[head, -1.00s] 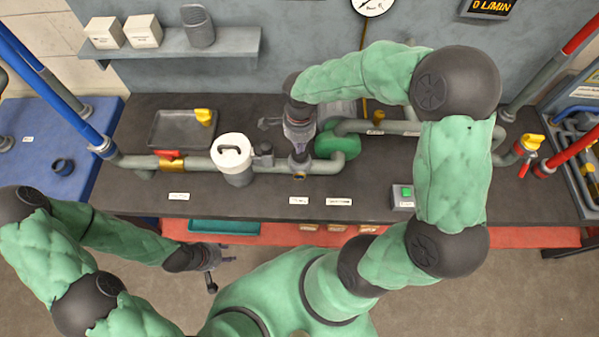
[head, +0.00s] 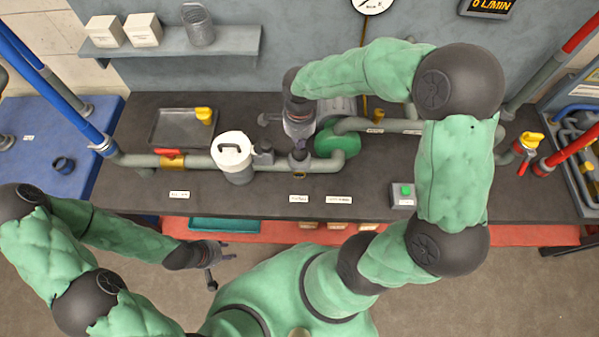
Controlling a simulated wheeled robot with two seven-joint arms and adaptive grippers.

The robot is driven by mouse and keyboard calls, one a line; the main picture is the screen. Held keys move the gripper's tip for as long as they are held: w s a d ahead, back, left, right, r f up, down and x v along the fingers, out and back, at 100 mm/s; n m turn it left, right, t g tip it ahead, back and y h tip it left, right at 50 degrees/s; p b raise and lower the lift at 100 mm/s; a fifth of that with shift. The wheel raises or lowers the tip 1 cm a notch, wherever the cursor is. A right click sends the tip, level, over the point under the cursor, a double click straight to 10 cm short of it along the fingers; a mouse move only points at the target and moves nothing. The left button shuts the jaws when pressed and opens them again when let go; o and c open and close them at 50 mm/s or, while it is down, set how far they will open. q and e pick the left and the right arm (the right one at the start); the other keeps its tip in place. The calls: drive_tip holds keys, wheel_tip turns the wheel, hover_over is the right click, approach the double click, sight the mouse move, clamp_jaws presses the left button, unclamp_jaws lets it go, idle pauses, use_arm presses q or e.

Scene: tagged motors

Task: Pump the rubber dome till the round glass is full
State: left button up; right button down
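A small dark fitting (head: 299,158) sits on the grey pipe at the middle of the bench. Its top looks like the rubber dome, with a dark purplish tip showing just below my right gripper. A small round yellowish spot (head: 299,174) on the fitting's front may be the round glass; its fill level is too small to read. My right gripper (head: 299,139) points down just above the fitting; its fingers are foreshortened and I cannot tell if they touch it. My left gripper (head: 222,262) hangs in front of the bench, open and empty, away from the pipe.
Left of the fitting stand a white-lidded strainer (head: 233,158) and a red-handled valve (head: 170,156). A green pump (head: 338,142) is close on the right. A green button box (head: 403,195) sits near the front edge. The bench front is mostly clear.

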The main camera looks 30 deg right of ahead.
drive_tip(key=shift+f+b, duration=1.35)
drive_tip(key=shift+f, duration=0.25)
drive_tip(key=shift+r, duration=0.1)
drive_tip(key=shift+r+p, duration=1.1)
drive_tip(key=shift+r, duration=0.65)
drive_tip(key=shift+f, duration=0.3)
drive_tip(key=shift+f+b, duration=0.3)
drive_tip(key=shift+b, duration=0.25)
drive_tip(key=shift+f+b, duration=1.05)
drive_tip(key=shift+f, duration=0.15)
drive_tip(key=shift+r, duration=0.15)
drive_tip(key=shift+r+p, duration=1.05)
drive_tip(key=shift+r, duration=0.55)
